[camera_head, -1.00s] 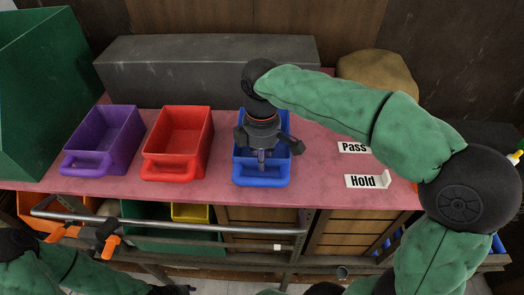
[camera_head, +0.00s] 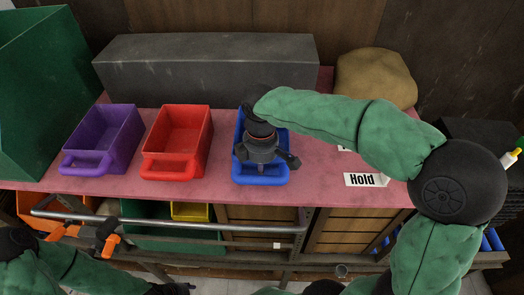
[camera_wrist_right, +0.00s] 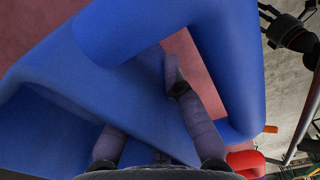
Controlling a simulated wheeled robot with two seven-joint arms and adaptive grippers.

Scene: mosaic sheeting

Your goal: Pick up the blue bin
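The blue bin (camera_head: 262,180) stands on the pink table, rightmost of the bins, with its loop handle facing me. My right gripper (camera_head: 262,165) is over its front part, pointing down, with the finger linkages spread. In the right wrist view the gripper (camera_wrist_right: 150,125) has one finger on the bin's inner side and the other at the handle opening. The blue front wall (camera_wrist_right: 95,75) lies between them, and I see no firm closing on it. The fingertips are partly hidden.
A red bin (camera_head: 178,140) and a purple bin (camera_head: 103,140) stand to the left. A grey block (camera_head: 205,68) lies behind, with a tan sack (camera_head: 375,78) at the back right. A "Hold" sign (camera_head: 364,180) stands to the right. A metal rail (camera_head: 180,226) runs along the front.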

